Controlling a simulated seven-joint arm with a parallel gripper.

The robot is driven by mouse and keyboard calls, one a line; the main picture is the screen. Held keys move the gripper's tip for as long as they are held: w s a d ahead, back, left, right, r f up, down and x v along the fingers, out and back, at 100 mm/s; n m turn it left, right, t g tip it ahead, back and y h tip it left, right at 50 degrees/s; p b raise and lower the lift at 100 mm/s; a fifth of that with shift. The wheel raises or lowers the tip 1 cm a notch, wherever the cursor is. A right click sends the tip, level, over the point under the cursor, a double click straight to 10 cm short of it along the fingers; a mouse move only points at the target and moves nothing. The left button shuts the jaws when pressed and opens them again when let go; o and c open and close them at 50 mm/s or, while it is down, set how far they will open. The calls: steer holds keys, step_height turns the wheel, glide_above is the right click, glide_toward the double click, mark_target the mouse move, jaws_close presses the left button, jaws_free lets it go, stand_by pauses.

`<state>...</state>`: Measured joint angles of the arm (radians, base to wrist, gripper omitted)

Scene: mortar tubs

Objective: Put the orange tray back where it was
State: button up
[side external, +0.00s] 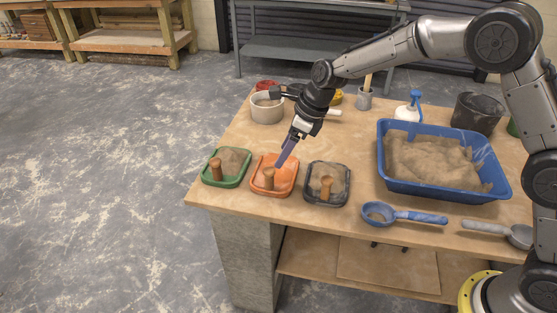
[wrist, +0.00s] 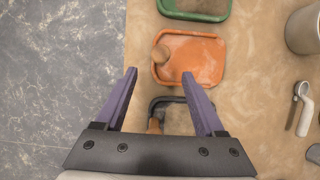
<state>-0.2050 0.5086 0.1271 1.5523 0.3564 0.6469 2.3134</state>
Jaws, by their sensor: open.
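The orange tray (side external: 287,181) lies on the wooden table between a green tray (side external: 240,179) and a black tray (side external: 329,201). It has an upright brown knob at its near-left part, and its floor looks mostly bare. In the wrist view the orange tray (wrist: 205,62) is beyond my fingertips, with its knob (wrist: 162,53) at the left edge. My gripper (side external: 280,162) points down over the orange tray, its purple fingers spread. In the wrist view my gripper (wrist: 158,74) has nothing between its fingertips. The black tray (wrist: 170,104) is partly hidden by my gripper there.
A blue tub of sand (side external: 440,192) stands to the right, with a blue scoop (side external: 385,214) and a grey scoop (side external: 515,234) in front. A pale pot (side external: 267,110) stands behind the trays. The table's front and left edges are close to the trays.

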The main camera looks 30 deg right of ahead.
steer(key=shift+s+d+r, duration=0.1)
steer(key=shift+r, duration=0.2)
steer(key=s+d+r+n+t+h, duration=0.1)
steer(key=s+d+r+n, duration=0.4)
steer(key=s+r+n, duration=0.3)
steer(key=s+d+r+n, duration=0.4)
steer(key=s+r+n, duration=0.2)
steer(key=s, duration=0.4)
steer(key=s+d+f+n+h, duration=0.1)
steer(key=s+d+n, duration=0.2)
steer(key=s+n, duration=0.3)
steer(key=s+d+f+n+t+h, duration=0.1)
steer(key=s+d+n, duration=0.2)
steer(key=s+n, duration=0.4)
steer(key=s, duration=0.5)
steer(key=shift+d, duration=0.25)
